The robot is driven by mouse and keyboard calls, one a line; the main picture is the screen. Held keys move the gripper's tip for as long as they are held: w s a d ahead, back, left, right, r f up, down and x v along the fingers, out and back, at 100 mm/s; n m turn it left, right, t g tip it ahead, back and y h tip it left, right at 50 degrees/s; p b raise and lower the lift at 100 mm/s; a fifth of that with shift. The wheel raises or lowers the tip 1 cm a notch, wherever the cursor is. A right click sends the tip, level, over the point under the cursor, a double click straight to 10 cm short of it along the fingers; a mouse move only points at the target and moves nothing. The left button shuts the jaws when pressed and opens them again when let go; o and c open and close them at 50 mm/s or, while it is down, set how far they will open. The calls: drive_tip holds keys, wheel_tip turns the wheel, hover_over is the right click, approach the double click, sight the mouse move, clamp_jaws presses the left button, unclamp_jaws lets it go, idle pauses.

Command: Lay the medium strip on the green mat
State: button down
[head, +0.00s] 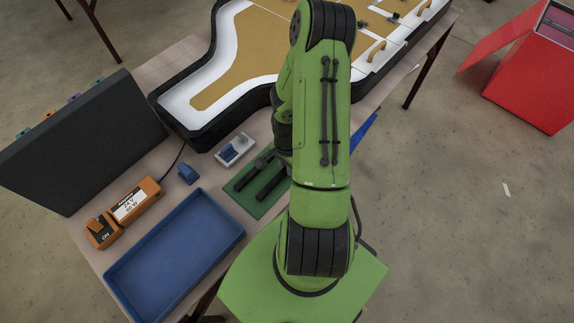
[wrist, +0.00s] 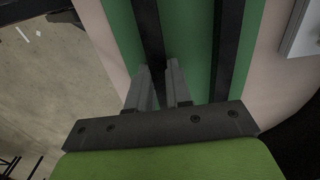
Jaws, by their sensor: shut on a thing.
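The green mat (head: 244,198) lies on the table in front of my arm and fills the middle of the wrist view (wrist: 187,30). Two black strips lie along it in the wrist view: one left strip (wrist: 147,25) and one right strip (wrist: 229,45). Two dark strips also show over the mat in the head view, one of them the front strip (head: 272,187). My gripper (wrist: 161,82) is shut on the left strip, low over the mat. I cannot tell whether the held strip touches the mat.
A dark panel (head: 80,140) stands at left.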

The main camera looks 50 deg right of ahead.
drive_tip(key=shift+f, duration=0.15)
drive_tip(key=c, duration=1)
unclamp_jaws()
drive_tip(key=shift+c, duration=0.2)
